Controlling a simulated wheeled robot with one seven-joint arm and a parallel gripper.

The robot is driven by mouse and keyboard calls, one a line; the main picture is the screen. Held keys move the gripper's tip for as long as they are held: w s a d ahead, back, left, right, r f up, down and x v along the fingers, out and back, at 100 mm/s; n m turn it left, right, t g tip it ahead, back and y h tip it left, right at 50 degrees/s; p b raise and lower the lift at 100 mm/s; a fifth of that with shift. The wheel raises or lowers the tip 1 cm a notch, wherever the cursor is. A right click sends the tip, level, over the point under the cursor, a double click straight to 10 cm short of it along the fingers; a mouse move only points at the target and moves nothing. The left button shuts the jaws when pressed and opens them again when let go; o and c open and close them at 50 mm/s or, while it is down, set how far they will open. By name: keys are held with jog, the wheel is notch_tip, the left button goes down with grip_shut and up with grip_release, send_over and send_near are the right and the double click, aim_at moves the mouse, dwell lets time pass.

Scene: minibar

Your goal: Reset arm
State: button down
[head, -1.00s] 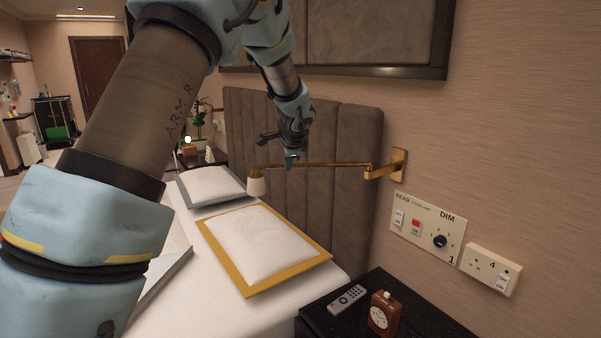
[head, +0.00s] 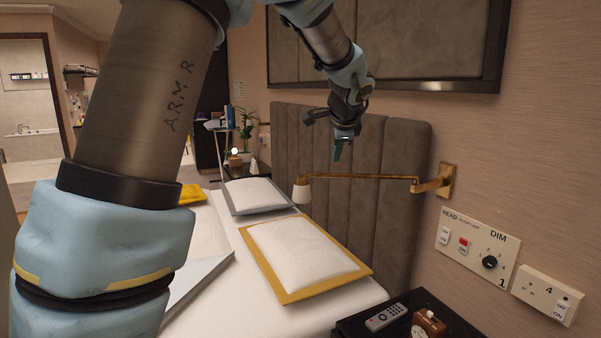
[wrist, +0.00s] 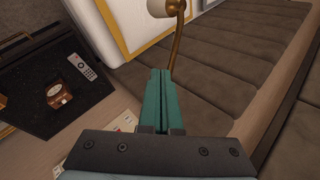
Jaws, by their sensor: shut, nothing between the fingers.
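My gripper (head: 338,152) hangs from my raised arm in front of the brown padded headboard (head: 385,160), close above the brass wall lamp (head: 365,177). In the wrist view the green fingers of my gripper (wrist: 158,75) are pressed together with nothing between them. The lamp's arm and pale shade (wrist: 163,7) show just beyond the fingertips in that view. I cannot tell whether the fingers touch the lamp arm.
A bed with a gold-edged pillow (head: 305,255) and a grey-edged pillow (head: 258,194) lies below. A black nightstand (head: 440,302) holds a remote (head: 386,317) and a small brown clock (head: 428,322). A switch panel (head: 478,247) is on the right wall.

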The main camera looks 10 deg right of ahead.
jog(key=s+a+f+n+g+y, duration=0.15)
jog(key=a+f+n, duration=0.25)
jog(key=a, duration=0.5)
jog(key=s+a+f+n+g, duration=0.15)
jog(key=a+f+n, duration=0.3)
jog(key=a, duration=0.45)
jog(key=s+a+f+n+g, duration=0.1)
jog(key=s+a+f+n, duration=0.3)
jog(key=s+a, duration=0.3)
jog(key=s+a+f+n+g, duration=0.2)
jog(key=s+a+f+n, duration=0.2)
jog(key=s+a+n, duration=0.3)
jog(key=s+a, duration=0.1)
jog(key=s, duration=0.1)
jog(key=shift+s+a+f, duration=0.3)
jog(key=shift+s+f, duration=0.1)
jog(key=shift+w, duration=0.1)
